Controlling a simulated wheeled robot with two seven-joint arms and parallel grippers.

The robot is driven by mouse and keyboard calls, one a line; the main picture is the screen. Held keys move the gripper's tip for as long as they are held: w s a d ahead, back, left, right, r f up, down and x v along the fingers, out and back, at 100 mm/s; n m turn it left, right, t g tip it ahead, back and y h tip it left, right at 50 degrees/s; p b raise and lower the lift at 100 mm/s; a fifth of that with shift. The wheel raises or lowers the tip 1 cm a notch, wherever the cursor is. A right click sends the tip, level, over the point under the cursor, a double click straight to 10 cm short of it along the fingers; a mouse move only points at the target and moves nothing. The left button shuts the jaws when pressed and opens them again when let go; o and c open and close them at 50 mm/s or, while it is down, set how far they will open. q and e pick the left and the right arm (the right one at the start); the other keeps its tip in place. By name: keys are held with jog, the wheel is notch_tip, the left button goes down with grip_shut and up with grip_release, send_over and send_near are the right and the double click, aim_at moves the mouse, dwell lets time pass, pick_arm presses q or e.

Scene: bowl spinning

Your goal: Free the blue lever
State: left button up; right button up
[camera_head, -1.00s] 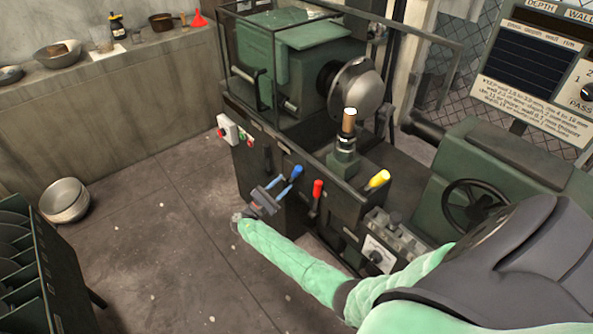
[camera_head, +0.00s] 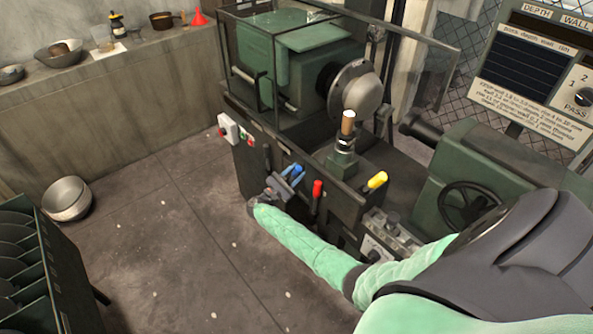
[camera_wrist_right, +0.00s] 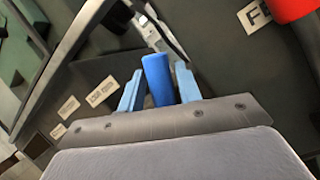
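The blue lever (camera_head: 297,169) is on the front panel of the green lathe, left of a red lever. In the right wrist view, its blue handle (camera_wrist_right: 158,80) stands between the two light blue fingers of my right gripper (camera_wrist_right: 160,88). Narrow gaps show beside the handle near the finger bases, so the gripper looks open around it, not clamped. In the head view, my right gripper (camera_head: 287,179) is at the lever, its arm coming from the lower right. The lever's lower end is partly hidden. My left gripper is out of view.
The red lever (camera_head: 317,189) and a yellow lever (camera_head: 376,181) are to the right on the same panel. A white switch box (camera_head: 229,128) is to the left. The floor between is clear.

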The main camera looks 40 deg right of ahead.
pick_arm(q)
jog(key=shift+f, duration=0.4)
pick_arm(e)
jog(key=shift+d+r, duration=0.1)
jog(key=shift+d, duration=0.2)
grip_shut()
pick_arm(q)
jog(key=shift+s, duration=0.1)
